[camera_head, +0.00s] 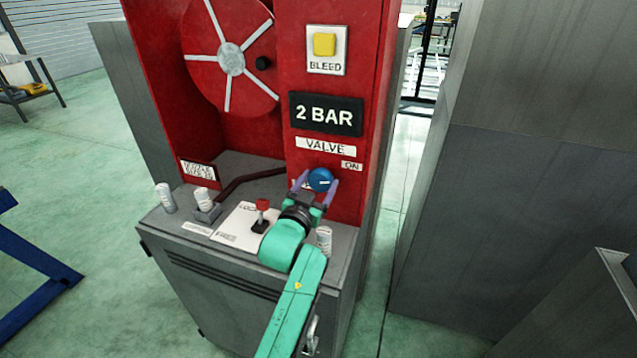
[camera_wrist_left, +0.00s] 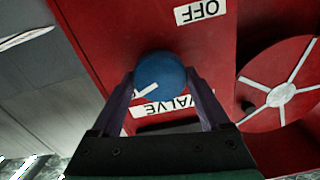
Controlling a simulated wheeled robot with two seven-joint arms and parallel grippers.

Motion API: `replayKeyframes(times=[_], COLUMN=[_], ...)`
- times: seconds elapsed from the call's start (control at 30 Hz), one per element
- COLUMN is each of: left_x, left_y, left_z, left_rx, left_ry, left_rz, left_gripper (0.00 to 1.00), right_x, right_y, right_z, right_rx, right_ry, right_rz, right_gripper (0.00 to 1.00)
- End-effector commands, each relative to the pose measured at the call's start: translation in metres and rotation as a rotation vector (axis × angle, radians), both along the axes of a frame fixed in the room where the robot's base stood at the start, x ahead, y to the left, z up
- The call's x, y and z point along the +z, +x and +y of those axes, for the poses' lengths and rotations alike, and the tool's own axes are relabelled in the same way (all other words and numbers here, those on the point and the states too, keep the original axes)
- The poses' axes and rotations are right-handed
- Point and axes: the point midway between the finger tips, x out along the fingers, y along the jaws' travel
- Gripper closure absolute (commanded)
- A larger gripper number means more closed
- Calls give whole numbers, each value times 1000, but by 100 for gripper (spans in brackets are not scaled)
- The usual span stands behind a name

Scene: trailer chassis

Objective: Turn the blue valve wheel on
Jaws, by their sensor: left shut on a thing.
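The blue valve wheel (camera_head: 320,179) sits on the red panel below the VALVE label (camera_head: 325,147). An ON label (camera_head: 351,166) is at its upper right. My left gripper (camera_head: 320,186) is shut on the wheel, one finger on each side. In the left wrist view the wheel (camera_wrist_left: 160,75) is between the fingertips of my left gripper (camera_wrist_left: 160,82). Its white mark points down and left there, toward a label partly hidden behind the wheel. The OFF label (camera_wrist_left: 202,10) shows upside down above it. My right gripper is not in view.
A red spoked wheel (camera_head: 231,58), a yellow BLEED button (camera_head: 325,44) and a 2 BAR display (camera_head: 325,114) are on the panel. Below, the grey console (camera_head: 183,228) carries a red-topped lever (camera_head: 262,205) and white-capped knobs (camera_head: 165,197). A grey wall (camera_head: 510,200) stands right.

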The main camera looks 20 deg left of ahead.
Motion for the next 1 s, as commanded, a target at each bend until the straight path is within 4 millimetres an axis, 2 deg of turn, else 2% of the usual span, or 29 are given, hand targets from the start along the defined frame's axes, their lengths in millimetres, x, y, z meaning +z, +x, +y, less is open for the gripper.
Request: replayKeyframes(times=[0.07,0.1,0.13,0.4,0.57,0.67,0.9,1.0], left_x=[-1,-2,-1,-1,-3,-5,-7,-6], left_y=[0,0,0,-1,-18,-40,-110,-131], left_z=[0,0,0,0,1,2,7,8], left_rx=[0,0,0,-1,-1,0,-1,-1], left_ry=[-5,-5,-5,-2,-1,-2,-3,-4], left_rz=[3,3,3,2,2,4,6,6], left_gripper=[77,10,0,0,0,0,0,0], right_x=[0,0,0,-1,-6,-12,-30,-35], right_y=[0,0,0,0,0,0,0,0], right_z=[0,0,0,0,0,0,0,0], right_rx=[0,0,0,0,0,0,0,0], right_ry=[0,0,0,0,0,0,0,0], right_rz=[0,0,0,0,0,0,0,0], right_gripper=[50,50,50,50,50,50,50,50])
